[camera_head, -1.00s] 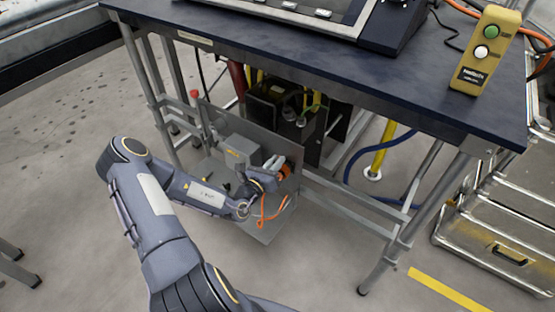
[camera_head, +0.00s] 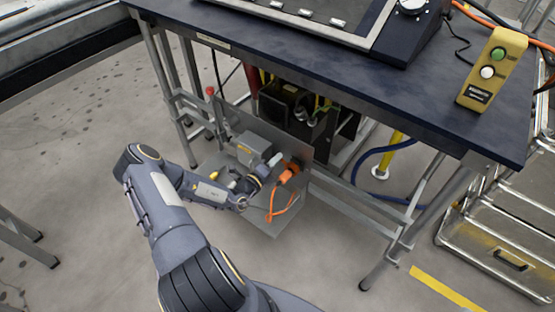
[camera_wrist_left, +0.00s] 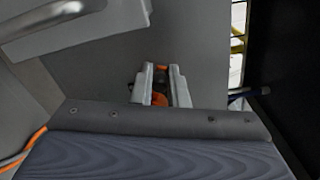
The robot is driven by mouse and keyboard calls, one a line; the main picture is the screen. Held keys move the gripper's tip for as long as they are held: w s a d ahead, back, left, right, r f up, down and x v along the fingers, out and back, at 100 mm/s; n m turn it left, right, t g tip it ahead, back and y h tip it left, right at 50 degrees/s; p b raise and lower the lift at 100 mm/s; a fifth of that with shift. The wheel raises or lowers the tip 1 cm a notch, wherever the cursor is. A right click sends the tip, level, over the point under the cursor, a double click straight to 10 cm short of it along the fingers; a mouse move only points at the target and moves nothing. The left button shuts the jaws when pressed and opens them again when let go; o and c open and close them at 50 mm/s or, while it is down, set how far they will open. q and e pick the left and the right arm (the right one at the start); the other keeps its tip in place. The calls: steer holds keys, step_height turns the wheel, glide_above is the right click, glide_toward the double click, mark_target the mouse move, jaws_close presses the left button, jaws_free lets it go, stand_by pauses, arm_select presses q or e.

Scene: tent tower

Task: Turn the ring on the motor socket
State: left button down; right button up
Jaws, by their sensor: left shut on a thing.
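An orange plug and ring (camera_head: 291,171) sit at the upright grey panel (camera_head: 305,148) below the bench, with an orange cable (camera_head: 283,207) hanging in a loop. My left gripper (camera_head: 274,165) reaches in from the left beside the orange ring. In the left wrist view its two light grey fingers (camera_wrist_left: 160,88) are close together, with the orange ring (camera_wrist_left: 160,99) between them. The gripper is shut on it. The body of the gripper hides most of the ring and the socket behind it. My right gripper does not show.
A grey box (camera_head: 254,149) with a yellow label is on the panel, close to my gripper. The dark bench top (camera_head: 350,75) overhangs the panel. A yellow button box (camera_head: 492,70) stands on it. A metal case (camera_head: 505,225) is at the right.

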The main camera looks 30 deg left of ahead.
arm_select(q)
steer(key=shift+a+f+n, duration=0.25)
steer(key=shift+f+n, duration=0.25)
steer(key=shift+n, duration=0.4)
steer(key=shift+a+f+n+b, duration=0.15)
steer(key=shift+f+n+b, duration=0.55)
steer(key=shift+n, duration=0.9)
steer(key=shift+f, duration=0.25)
steer(key=c, duration=1.4)
jaws_free()
steer(key=shift+h, duration=0.3)
steer(key=shift+c, duration=0.2)
steer(key=shift+s, duration=0.1)
steer(key=s+p, duration=0.1)
steer(key=s, duration=0.6)
steer(key=shift+s+a+r, duration=0.2)
steer(key=shift+s+a, duration=0.05)
steer(key=shift+s, duration=0.05)
